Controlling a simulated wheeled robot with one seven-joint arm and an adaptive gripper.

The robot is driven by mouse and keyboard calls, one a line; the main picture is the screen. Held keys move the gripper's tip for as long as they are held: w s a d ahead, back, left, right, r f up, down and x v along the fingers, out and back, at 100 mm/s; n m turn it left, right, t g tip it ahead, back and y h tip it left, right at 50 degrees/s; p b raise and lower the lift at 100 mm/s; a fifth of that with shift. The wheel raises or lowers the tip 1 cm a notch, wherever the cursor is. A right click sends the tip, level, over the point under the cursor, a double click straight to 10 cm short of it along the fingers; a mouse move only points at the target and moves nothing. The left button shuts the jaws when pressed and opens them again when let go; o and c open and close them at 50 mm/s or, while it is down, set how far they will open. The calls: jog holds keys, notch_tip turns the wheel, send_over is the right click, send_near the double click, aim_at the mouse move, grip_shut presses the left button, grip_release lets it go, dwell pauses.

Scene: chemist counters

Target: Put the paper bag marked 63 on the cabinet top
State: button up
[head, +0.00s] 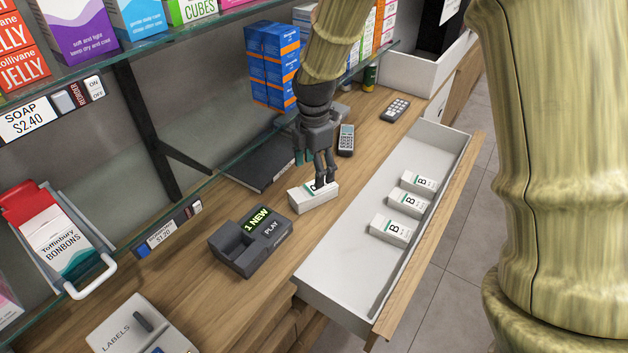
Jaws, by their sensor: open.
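No paper bag marked 63 can be made out in the head view, and I cannot tell which surface is the cabinet top. My gripper (322,184) is open and points down over the wooden counter. Its fingertips are at a small white box (313,201) with a teal band, which lies on the counter beside the open drawer. The fingers cover part of the box's top, and I cannot tell whether they touch it.
An open white drawer (345,291) holds three white boxes marked B (409,203). An answering machine (250,240) reads "1 NEW". A handset (346,140), a keypad device (395,110) and blue cartons (272,65) stand behind. A glass shelf (215,190) overhangs the counter's left side.

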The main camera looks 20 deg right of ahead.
aim_at(314, 189)
jog(key=shift+r+b, duration=0.35)
jog(key=shift+r, duration=1.85)
jog(key=shift+f, duration=0.1)
